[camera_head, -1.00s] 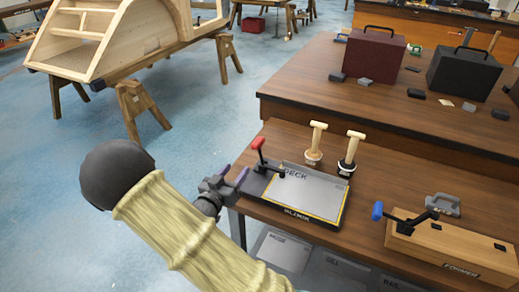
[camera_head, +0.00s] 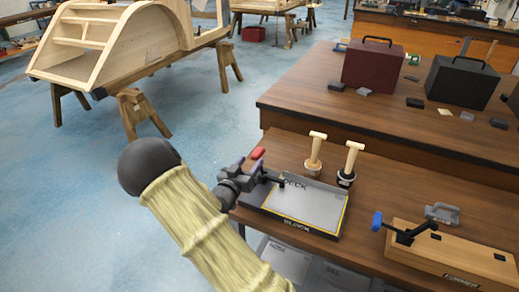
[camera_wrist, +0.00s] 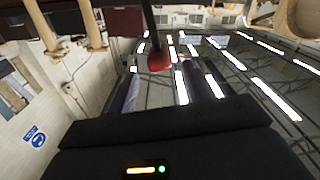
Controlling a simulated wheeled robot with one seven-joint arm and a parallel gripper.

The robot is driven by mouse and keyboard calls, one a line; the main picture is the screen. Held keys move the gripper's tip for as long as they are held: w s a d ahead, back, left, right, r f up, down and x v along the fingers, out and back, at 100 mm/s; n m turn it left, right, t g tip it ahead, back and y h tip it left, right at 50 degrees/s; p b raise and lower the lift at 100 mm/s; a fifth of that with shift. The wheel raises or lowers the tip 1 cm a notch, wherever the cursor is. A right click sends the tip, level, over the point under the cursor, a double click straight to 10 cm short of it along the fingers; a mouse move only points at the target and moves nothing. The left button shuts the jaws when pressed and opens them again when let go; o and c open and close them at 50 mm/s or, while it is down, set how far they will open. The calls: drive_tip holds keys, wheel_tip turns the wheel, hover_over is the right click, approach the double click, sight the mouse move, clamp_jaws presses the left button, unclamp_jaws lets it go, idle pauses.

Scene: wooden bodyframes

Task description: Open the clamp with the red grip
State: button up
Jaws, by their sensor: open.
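The clamp's red grip (camera_head: 257,153) shows just above and behind my gripper (camera_head: 242,174) in the head view. The clamp's black arm (camera_head: 271,179) reaches over the left end of the grey DECK plate (camera_head: 308,203) on the BLOCK tray. My gripper hides the clamp's lower lever and base. In the wrist view the red grip (camera_wrist: 159,61) on its dark rod is seen between the two purple-grey fingers of my gripper (camera_wrist: 163,88). The fingers are apart, and I cannot tell whether either touches the grip.
Two wooden-handled tools (camera_head: 314,150) stand behind the tray. A blue-gripped clamp (camera_head: 377,221) is on the wooden FORMER block (camera_head: 450,253) at right. Maroon (camera_head: 373,64) and black (camera_head: 460,80) cases stand on the bench behind. Open floor lies to the left.

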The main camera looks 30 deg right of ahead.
sight(261, 148)
drive_tip(key=x, duration=0.8)
drive_tip(key=shift+p, duration=0.4)
drive_tip(key=shift+c, duration=0.2)
clamp_jaws()
